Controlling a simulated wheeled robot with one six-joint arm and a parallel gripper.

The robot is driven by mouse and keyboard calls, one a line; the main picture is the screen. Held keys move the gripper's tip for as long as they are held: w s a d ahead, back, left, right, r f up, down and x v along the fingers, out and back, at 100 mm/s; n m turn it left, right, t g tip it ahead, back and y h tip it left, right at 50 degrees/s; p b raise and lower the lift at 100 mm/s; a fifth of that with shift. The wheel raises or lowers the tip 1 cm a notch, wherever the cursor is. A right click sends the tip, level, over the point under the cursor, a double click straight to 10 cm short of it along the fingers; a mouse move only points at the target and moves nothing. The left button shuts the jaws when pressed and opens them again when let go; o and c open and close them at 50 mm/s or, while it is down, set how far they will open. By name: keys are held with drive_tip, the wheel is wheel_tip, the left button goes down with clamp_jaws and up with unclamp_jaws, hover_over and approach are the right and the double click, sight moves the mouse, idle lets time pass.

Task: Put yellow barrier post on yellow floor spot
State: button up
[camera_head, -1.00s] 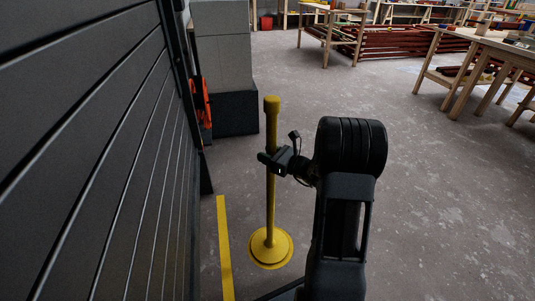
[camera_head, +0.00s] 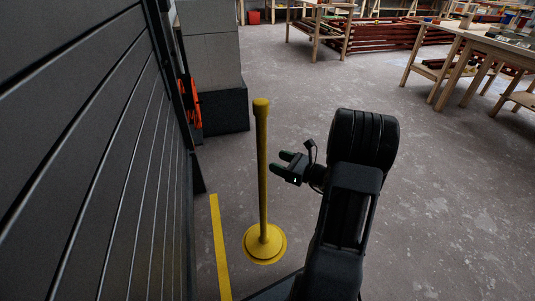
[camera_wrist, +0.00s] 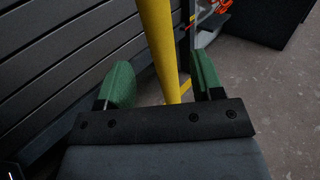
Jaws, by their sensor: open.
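The yellow barrier post (camera_head: 262,180) stands upright on the floor on its round base (camera_head: 270,238). A wider yellow disc shows around the foot of the post; I cannot tell the base's rim from a floor spot beneath it. My gripper (camera_head: 282,162) is open and empty, just right of the post at mid height, with a small gap. In the wrist view the post (camera_wrist: 158,40) rises ahead between the two green fingers (camera_wrist: 161,68), beyond their tips. The post's foot is hidden there.
A yellow floor line (camera_head: 220,250) runs left of the post, beside the dark slatted wall (camera_head: 90,150). Grey blocks (camera_head: 212,60) on a dark plinth (camera_head: 222,110) stand behind. Wooden tables (camera_head: 480,50) are far right. The floor at right is clear.

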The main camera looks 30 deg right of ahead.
drive_tip(key=s+a+r+n+g+y, duration=0.1)
drive_tip(key=s+a+n+g, duration=0.3)
drive_tip(key=a+n+g, duration=0.25)
drive_tip(key=s+a+r+n+g+y, duration=0.1)
drive_tip(key=s+a+n+g, duration=0.4)
drive_tip(key=a+n, duration=0.15)
drive_tip(key=s+a+r+n+h, duration=0.1)
drive_tip(key=s+r+n+h, duration=0.2)
drive_tip(key=s+n+h, duration=0.4)
drive_tip(key=n+h, duration=0.4)
drive_tip(key=n, duration=0.5)
drive_tip(key=shift+a+g+h+p, duration=0.35)
drive_tip(key=shift+a+h, duration=0.05)
drive_tip(key=shift+r, duration=0.1)
wheel_tip(320, 180, up, 35)
drive_tip(key=t+p, duration=0.1)
drive_tip(key=p, duration=3.2)
drive_tip(key=shift+w, duration=0.15)
